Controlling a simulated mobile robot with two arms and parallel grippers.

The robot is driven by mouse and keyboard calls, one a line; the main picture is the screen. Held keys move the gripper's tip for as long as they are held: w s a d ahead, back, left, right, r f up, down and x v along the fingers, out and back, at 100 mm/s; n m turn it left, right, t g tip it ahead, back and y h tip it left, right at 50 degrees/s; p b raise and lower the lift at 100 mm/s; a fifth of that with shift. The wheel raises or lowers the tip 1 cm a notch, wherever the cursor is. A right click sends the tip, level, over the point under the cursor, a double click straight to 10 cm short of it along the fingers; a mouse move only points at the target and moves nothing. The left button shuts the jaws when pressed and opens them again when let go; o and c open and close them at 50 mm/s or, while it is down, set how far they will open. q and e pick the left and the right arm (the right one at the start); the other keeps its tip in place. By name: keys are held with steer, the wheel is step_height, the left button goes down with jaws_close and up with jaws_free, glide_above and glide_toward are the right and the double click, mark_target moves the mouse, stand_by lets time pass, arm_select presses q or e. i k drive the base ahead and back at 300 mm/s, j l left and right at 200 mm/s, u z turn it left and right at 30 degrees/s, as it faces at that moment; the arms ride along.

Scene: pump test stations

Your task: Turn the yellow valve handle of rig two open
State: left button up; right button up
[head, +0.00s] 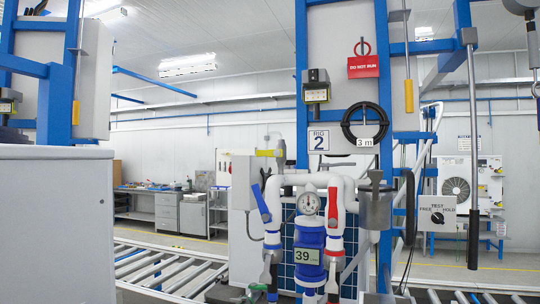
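The rig two sign (318,139) hangs on the blue frame in the middle of the head view. The small yellow valve handle (266,153) shows left of and below this sign, lying roughly level beside a grey valve body (280,154) above the white pipework. I cannot tell from here whether the valve is open or closed. Neither of my grippers shows in the head view.
A blue pump housing (310,246) with a gauge (309,203) stands below. A blue lever (261,204) and a red lever (333,203) flank it. A red "do not run" tag (363,67) and a black hose coil (364,124) hang above. A roller conveyor (165,272) runs at left.

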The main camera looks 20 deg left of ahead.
mark_target(278, 153)
steer(key=i+l+u, duration=0.65)
steer(key=i, duration=0.3)
